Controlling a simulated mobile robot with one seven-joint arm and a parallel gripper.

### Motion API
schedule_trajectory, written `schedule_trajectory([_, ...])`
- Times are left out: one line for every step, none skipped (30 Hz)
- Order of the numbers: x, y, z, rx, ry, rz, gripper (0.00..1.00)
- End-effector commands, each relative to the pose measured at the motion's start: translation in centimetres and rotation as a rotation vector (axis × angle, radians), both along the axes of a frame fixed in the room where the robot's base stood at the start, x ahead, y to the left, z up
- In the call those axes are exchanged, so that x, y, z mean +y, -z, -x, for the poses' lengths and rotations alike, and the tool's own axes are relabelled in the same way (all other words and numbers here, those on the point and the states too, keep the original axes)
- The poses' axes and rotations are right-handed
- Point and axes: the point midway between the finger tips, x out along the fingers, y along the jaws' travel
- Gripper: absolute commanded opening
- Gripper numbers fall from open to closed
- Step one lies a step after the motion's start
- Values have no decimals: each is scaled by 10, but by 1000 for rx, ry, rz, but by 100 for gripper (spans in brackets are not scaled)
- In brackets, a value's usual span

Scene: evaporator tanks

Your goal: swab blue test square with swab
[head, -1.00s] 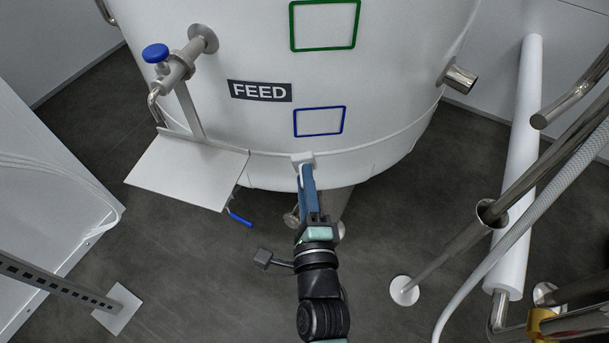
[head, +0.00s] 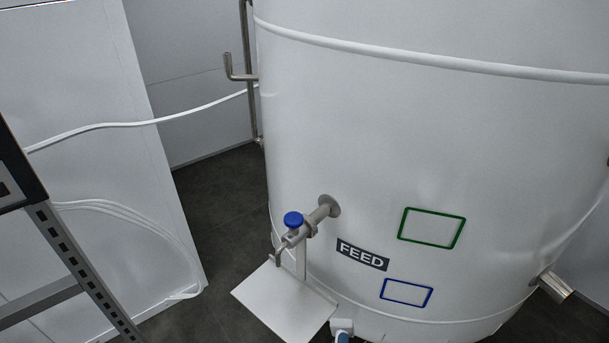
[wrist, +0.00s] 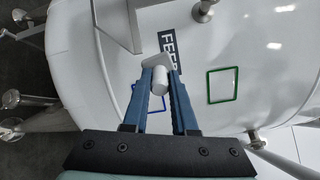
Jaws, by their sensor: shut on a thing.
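The blue test square (head: 406,292) is a blue outline on the white tank's lower wall, below and right of the FEED label. The swab (head: 341,325) is white; its head shows at the bottom edge of the head view, below and left of the square. In the wrist view the swab (wrist: 158,98) is between the fingertips of my gripper (wrist: 160,84), which is shut on it. The blue square (wrist: 134,91) is partly hidden there behind the fingers. I cannot tell whether the swab touches the tank. Most of my gripper is outside the head view.
A valve with a blue knob (head: 293,219) and a flat metal plate (head: 285,300) stick out left of the square. A green square (head: 432,228) is above it. A short pipe stub (head: 556,287) projects at the right. A metal frame (head: 70,255) stands at the left.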

Motion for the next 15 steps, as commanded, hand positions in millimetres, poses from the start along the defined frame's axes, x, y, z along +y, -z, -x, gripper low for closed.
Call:
schedule_trajectory([8, -16, 4, 4, -17, 0, 0])
schedule_trajectory([11, -20, 7, 3, -24, 1, 0])
schedule_trajectory([16, -24, 10, 4, -35, 1, 0])
schedule_trajectory([19, -28, 12, 3, -42, 2, 0])
schedule_trajectory([23, -31, 15, 4, -49, 3, 0])
schedule_trajectory([27, -36, 18, 4, -58, 4, 0])
schedule_trajectory([30, -39, 21, 4, -67, 4, 0])
schedule_trajectory([32, -43, 23, 3, -74, 5, 0])
schedule_trajectory([36, -48, 27, 2, -84, 5, 0])
schedule_trajectory([39, -52, 29, 2, -91, 6, 0])
schedule_trajectory([41, -55, 32, 3, -98, 7, 0])
schedule_trajectory([44, -59, 36, 2, -107, 9, 0])
schedule_trajectory([47, -62, 38, 2, -114, 10, 0])
schedule_trajectory([48, -65, 41, 1, -120, 11, 0])
schedule_trajectory([51, -69, 44, 0, -128, 13, 0])
